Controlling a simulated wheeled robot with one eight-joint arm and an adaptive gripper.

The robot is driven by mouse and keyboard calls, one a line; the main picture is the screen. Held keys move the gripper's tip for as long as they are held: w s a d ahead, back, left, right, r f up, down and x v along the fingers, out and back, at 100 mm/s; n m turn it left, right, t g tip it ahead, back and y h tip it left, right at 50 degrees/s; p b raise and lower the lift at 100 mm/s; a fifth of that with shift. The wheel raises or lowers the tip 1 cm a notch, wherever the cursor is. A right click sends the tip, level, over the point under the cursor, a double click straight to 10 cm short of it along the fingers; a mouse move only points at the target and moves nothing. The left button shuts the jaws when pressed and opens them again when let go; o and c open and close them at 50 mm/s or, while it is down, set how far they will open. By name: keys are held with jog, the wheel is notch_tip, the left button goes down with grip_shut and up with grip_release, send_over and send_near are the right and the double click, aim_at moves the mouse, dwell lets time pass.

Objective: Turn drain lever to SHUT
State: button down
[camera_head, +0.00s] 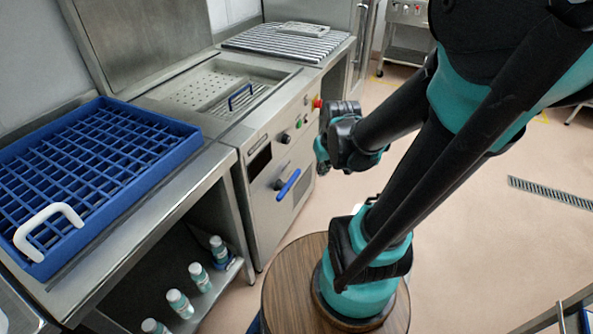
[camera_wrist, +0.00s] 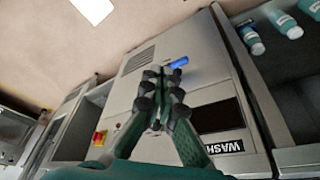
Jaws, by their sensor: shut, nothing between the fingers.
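The drain lever (camera_head: 288,185) has a blue handle and sits low on the front panel of the steel wash machine (camera_head: 262,215). Its handle slants, upper end to the right, in the head view. Any OPEN or SHUT marking is too small to read. The blue handle also shows in the wrist view (camera_wrist: 179,62), just beyond and right of my fingertips. My gripper (camera_head: 321,154) is shut and empty, in front of the machine and to the right of the lever in the head view. In the wrist view my gripper (camera_wrist: 160,76) points toward the panel and looks apart from the lever.
A red button (camera_head: 317,103) and dark knobs (camera_head: 286,138) sit higher on the panel. A blue rack (camera_head: 100,165) with a white handle lies on the steel table at left. Several bottles (camera_head: 180,303) stand on the shelf below. Open floor lies right of the machine.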

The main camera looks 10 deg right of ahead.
jog(key=w+f+n+g+y, duration=0.1)
jog(key=w+f+n, duration=0.3)
jog(key=w, duration=0.8)
jog(key=w+a+f+n+g+y, duration=0.1)
jog(key=w+f+n, duration=0.4)
jog(key=w, duration=0.8)
jog(key=shift+x, duration=1)
send_over(294, 174)
jog(key=f, duration=0.7)
jog(key=d+f, duration=0.1)
jog(key=f, duration=0.3)
jog(key=shift+s+f, duration=0.25)
jog(key=shift+f, duration=0.05)
jog(key=shift+x, duration=0.9)
